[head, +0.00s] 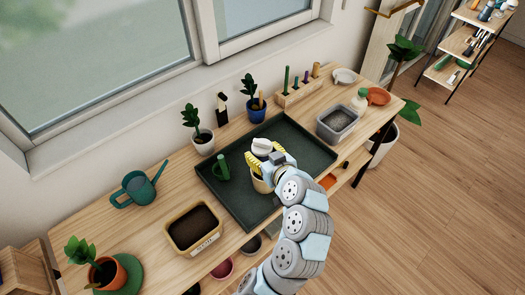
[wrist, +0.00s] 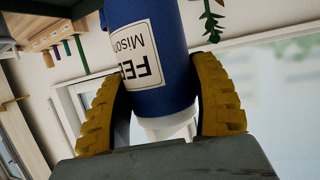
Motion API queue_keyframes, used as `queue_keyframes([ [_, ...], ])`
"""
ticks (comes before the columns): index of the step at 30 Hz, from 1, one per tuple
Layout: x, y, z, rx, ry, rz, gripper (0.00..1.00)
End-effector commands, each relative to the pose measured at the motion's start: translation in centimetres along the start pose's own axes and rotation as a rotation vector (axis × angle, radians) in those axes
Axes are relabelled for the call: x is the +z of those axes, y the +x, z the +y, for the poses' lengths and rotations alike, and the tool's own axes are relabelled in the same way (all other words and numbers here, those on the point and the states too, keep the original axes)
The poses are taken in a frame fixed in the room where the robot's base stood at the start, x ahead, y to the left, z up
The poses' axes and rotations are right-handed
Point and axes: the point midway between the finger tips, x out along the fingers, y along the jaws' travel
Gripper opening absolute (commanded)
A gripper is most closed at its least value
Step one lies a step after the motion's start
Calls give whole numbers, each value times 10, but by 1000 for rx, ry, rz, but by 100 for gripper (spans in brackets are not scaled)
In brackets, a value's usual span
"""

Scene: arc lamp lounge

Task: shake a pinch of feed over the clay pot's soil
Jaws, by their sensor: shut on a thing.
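My gripper (head: 265,164) is shut on a blue feed shaker (wrist: 160,50) with a white label, held over the dark tray. Both yellow fingers (wrist: 165,105) are against its sides in the wrist view. The shaker looks upright, its white cap (head: 262,146) on top in the head view; its blue body is hidden there by the fingers. The clay pot (head: 118,274), orange-brown with dark soil and a leafy plant, stands at the lower left on a round green mat, well apart from my gripper.
A teal watering can (head: 139,189) and a soil-filled wooden box (head: 193,228) lie between tray and clay pot. Potted plants stand along the window side; a grey bin (head: 337,123) is at right.

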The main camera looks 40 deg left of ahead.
Motion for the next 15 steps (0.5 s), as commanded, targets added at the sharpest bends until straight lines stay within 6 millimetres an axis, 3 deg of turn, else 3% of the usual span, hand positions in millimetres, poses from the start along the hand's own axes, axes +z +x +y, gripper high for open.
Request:
queue_keyframes([
  [15,12,5,0,0,0,0,21],
])
